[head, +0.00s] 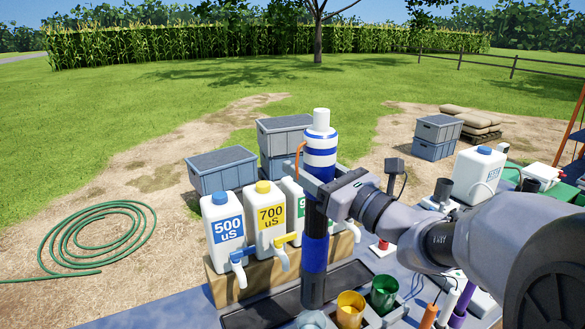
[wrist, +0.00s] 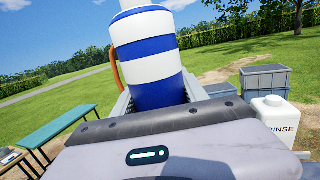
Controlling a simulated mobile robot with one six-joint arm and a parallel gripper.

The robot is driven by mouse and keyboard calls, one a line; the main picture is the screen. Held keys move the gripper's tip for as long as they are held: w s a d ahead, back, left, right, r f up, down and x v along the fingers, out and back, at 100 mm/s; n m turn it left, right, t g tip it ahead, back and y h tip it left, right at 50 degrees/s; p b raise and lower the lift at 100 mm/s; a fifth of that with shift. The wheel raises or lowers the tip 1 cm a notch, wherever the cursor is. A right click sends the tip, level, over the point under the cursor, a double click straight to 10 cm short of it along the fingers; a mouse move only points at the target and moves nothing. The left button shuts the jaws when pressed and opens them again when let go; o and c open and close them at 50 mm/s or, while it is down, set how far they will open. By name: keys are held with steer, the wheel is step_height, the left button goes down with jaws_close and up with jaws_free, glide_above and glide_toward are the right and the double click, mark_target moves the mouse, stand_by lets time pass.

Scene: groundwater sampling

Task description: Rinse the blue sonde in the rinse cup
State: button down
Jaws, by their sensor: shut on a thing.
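My gripper (head: 320,186) is shut around the blue sonde (head: 320,150), which has a white top with blue bands, a dark lower body with a blue band and a grey end. The sonde is upright, its lower end in front of a dark tray (head: 262,318); I cannot tell its height above it. In the wrist view the banded upper part (wrist: 150,60) stands between the jaws. A yellow cup (head: 350,308) and a green cup (head: 384,290) stand right of the lower end. A pale round rim (head: 312,320) shows just below it, partly cut off. I cannot tell which is the rinse cup.
White jugs marked 500 (head: 223,232) and 700 (head: 270,217) with taps stand left of the sonde, a third partly behind it. A white jug (head: 478,172) stands at right; a jug reading RINSE (wrist: 280,118) shows in the wrist view. Several coloured handles stand at front right.

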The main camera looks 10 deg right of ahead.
mark_target(307, 241)
steer(key=shift+s+d+r, duration=0.15)
steer(key=shift+s, duration=0.05)
steer(key=shift+f+b, duration=2.55)
steer(key=shift+f, duration=0.6)
steer(key=shift+f+b, duration=5.25)
steer(key=shift+f, duration=0.85)
